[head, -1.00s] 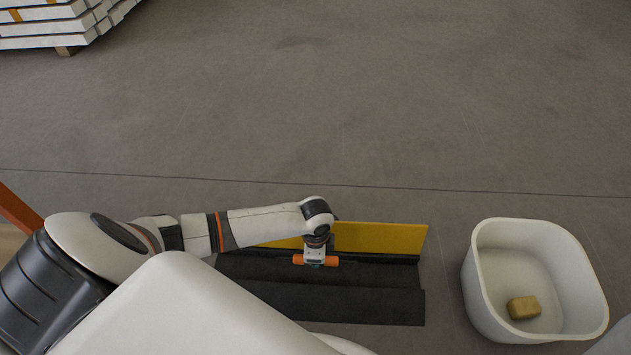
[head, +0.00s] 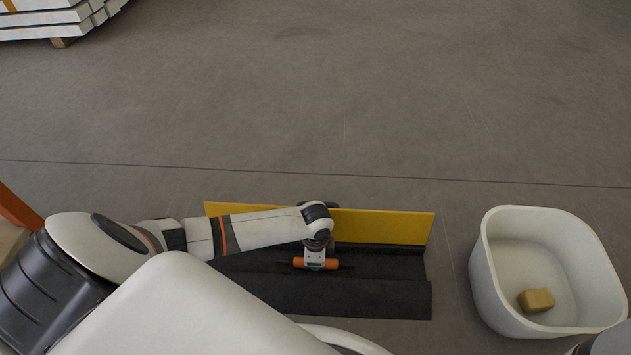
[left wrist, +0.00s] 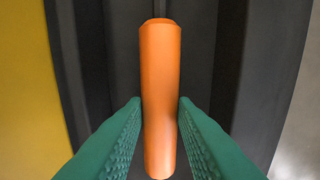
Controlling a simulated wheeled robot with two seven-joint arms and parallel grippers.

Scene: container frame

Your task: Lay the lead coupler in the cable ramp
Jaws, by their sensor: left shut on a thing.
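The lead coupler is an orange cylinder (head: 315,263); it also shows upright in the middle of the left wrist view (left wrist: 160,85). My left gripper (head: 317,259) is shut on it, and its green fingers (left wrist: 160,125) press both sides. The cable ramp (head: 375,295) is black with a raised yellow lid (head: 385,226) along its far side. The coupler is over the ramp's dark channel, its length along the ramp; I cannot tell whether it touches the bottom. My left arm hides part of the ramp. My right gripper is not in view.
A white tub (head: 490,265) stands to the right of the ramp with a tan block (head: 536,300) inside. A stack of white beams (head: 50,20) lies at the far left. The floor beyond the ramp is clear.

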